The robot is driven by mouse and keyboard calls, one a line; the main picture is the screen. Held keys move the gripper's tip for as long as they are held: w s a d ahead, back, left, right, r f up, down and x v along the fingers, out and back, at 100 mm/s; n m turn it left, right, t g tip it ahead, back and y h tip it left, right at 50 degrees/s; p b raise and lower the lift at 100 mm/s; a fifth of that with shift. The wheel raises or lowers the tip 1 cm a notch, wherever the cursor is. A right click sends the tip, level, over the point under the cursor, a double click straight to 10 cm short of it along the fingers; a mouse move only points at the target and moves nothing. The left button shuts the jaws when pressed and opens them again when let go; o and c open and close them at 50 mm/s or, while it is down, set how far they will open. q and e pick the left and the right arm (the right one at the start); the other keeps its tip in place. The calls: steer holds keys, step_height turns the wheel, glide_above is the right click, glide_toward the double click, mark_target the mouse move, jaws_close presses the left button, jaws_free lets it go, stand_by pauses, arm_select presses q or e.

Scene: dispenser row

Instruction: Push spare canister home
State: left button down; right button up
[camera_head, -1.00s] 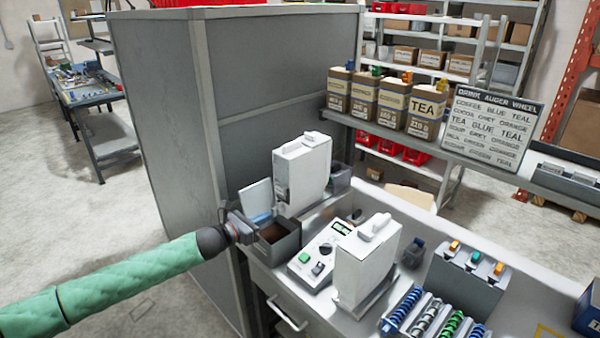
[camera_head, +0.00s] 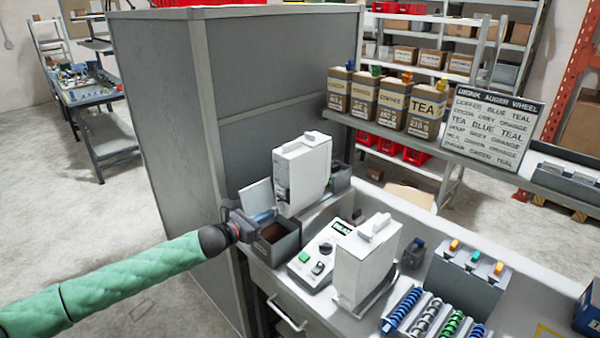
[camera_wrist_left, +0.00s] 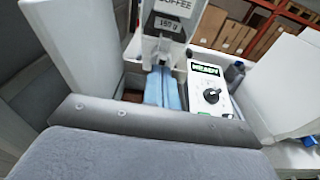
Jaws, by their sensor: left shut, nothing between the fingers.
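A white canister (camera_head: 302,170) stands upright at the back left of the counter, against the grey partition. In the left wrist view its front shows close up, with a COFFEE 160 g label (camera_wrist_left: 170,12). A second white canister (camera_head: 365,262) stands nearer on the counter. My left gripper (camera_head: 264,216) is at the counter's left edge, pointing toward the back canister. In the left wrist view its blue fingers (camera_wrist_left: 163,88) are shut together and empty, with their tips just below the canister's front. I cannot tell whether they touch it. My right gripper is out of view.
A grey bin with brown contents (camera_head: 278,242) sits beside my left fingers. A pale upright panel (camera_head: 257,196) is left of the canister. A control box (camera_head: 320,258) stands between the canisters. Colored augers (camera_head: 430,315) and a grey switch block (camera_head: 465,280) lie to the right.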

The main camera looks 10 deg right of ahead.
arm_select(q)
steer(key=shift+x, duration=1.05)
steer(key=shift+w+d+r, duration=0.1)
